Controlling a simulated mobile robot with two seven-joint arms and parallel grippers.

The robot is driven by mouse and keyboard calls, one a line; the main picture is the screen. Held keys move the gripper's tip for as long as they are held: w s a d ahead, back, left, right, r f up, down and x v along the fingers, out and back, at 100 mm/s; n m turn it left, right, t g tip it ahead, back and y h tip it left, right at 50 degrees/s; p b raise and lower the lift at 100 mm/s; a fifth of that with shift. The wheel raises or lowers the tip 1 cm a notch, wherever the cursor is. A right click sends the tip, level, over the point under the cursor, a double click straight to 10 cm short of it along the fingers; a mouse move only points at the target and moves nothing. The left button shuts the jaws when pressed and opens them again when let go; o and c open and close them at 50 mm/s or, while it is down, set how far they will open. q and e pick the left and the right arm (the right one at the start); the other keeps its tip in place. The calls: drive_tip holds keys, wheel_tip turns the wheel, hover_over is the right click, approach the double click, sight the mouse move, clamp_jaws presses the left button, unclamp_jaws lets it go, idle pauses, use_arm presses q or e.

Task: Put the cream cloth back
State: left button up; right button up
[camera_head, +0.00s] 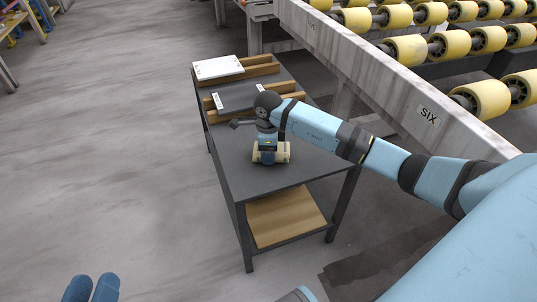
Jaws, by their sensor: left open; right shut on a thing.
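The cream cloth (284,153) is a small, pale, bundled shape on the near half of the dark table (300,168). My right gripper (269,155) points down over it and is shut on it. The gripper hides the middle of the cloth, and its cream ends show on both sides. I cannot tell whether the cloth touches the tabletop or hangs just above it. My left gripper (91,286) shows only as two blue fingertips at the bottom left edge, open with a narrow gap, far from the table.
A wooden lower shelf (285,216) sits underneath. A roller conveyor (400,90) runs along the right.

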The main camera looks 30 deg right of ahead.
use_arm(q)
drive_tip(key=shift+f, duration=0.25)
use_arm(e)
drive_tip(key=shift+f, duration=0.55)
drive_tip(key=shift+f, duration=0.15)
drive_tip(key=o, duration=1)
use_arm(q)
drive_tip(key=shift+f, duration=0.1)
